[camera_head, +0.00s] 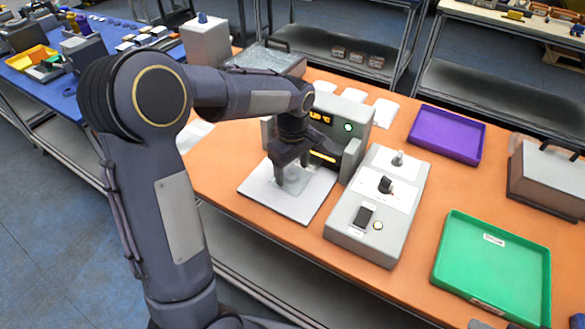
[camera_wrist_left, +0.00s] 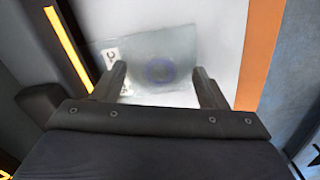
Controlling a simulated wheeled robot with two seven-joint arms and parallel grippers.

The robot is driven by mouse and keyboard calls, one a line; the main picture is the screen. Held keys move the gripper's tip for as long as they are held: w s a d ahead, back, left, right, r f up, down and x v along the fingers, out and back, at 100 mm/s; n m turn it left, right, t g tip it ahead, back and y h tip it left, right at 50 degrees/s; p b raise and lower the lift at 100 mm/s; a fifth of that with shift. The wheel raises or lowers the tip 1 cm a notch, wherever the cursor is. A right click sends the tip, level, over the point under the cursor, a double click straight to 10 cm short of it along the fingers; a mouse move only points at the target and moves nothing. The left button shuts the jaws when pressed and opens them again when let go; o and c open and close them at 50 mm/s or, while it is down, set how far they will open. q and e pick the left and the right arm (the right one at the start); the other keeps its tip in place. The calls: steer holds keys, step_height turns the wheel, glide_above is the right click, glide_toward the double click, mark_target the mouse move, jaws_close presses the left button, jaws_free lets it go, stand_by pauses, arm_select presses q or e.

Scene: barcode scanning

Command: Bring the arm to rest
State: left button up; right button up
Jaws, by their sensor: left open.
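My left gripper (camera_head: 292,172) is over the white mat in front of the grey scanner (camera_head: 345,125). It is open, with its fingers pointing down, in the left wrist view (camera_wrist_left: 160,85). The item shows partly below the fingers in the head view (camera_head: 310,186). The fingertips overlap the item's near edge in the wrist view; I cannot tell whether they touch it. My right gripper is not in view.
A grey control box (camera_head: 372,215) with knobs stands right of the mat. A purple tray (camera_head: 447,134) and a green tray (camera_head: 492,268) lie further right on the orange table (camera_head: 215,175). A grey case (camera_head: 550,170) stands at the right edge. White packets lie behind the scanner.

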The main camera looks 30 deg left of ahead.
arm_select(q)
step_height(320, 180, up, 7)
steer(key=shift+f, duration=0.2)
steer(key=shift+s+r, duration=0.1)
steer(key=shift+r, duration=0.3)
steer(key=s+d+m+t+h, duration=0.2)
steer(key=s+m, duration=0.4)
steer(key=s, duration=0.5)
steer(key=s+d+m+t+h, duration=0.1)
steer(key=s+m+t, duration=0.2)
steer(key=s, duration=0.9)
steer(key=f+m, duration=0.1)
steer(key=m, duration=0.2)
steer(key=shift+d+t+h, duration=0.3)
steer(key=shift+d+h, duration=0.05)
steer(key=shift+h, duration=0.05)
steer(key=shift+r, duration=0.1)
